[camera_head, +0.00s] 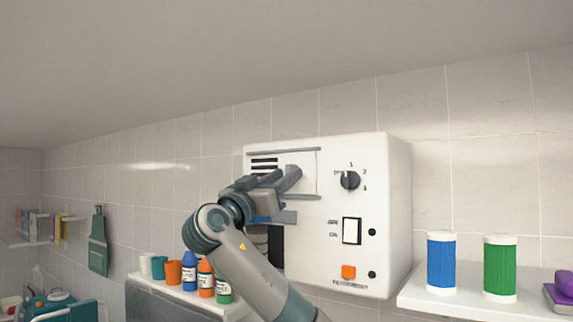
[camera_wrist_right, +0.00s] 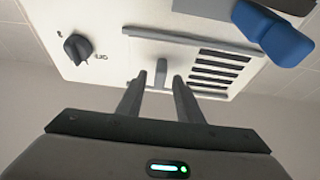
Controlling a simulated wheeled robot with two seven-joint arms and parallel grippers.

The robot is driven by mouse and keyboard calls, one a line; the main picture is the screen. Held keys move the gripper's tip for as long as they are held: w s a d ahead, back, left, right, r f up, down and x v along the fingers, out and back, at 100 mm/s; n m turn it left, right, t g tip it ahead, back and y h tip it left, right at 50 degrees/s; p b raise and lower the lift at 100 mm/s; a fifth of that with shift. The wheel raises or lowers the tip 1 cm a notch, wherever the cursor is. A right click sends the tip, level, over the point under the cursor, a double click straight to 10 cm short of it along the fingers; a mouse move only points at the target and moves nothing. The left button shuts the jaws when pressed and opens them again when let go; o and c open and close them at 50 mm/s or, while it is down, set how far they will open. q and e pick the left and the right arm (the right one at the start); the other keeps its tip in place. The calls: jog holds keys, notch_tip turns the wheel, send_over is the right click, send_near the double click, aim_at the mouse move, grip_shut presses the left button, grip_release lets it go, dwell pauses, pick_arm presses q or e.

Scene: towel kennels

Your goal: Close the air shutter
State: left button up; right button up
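The air shutter is on the upper left front of a white wall box (camera_head: 385,210). Dark vent slots (camera_head: 264,164) show at its left end, and in the wrist view several slots (camera_wrist_right: 215,72) are uncovered. Its grey tab (camera_wrist_right: 162,72) stands up between two grey rails (camera_wrist_right: 185,38), beside the slots. My right gripper (camera_head: 288,180) is at the shutter and hides part of it. In the wrist view its fingers (camera_wrist_right: 160,82) are apart, one on each side of the tab, with gaps showing. My left gripper is out of view.
The box also carries a dial (camera_head: 350,180), a rocker switch (camera_head: 352,231) and an orange button (camera_head: 348,271). A blue-ended grey part (camera_wrist_right: 275,35) is near the shutter. Shelves flank the box, with bottles (camera_head: 206,277) left and blue (camera_head: 441,264) and green (camera_head: 500,266) rolls right.

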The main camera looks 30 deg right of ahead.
jog(key=shift+p+x, duration=0.3)
jog(key=shift+x, duration=0.5)
grip_shut()
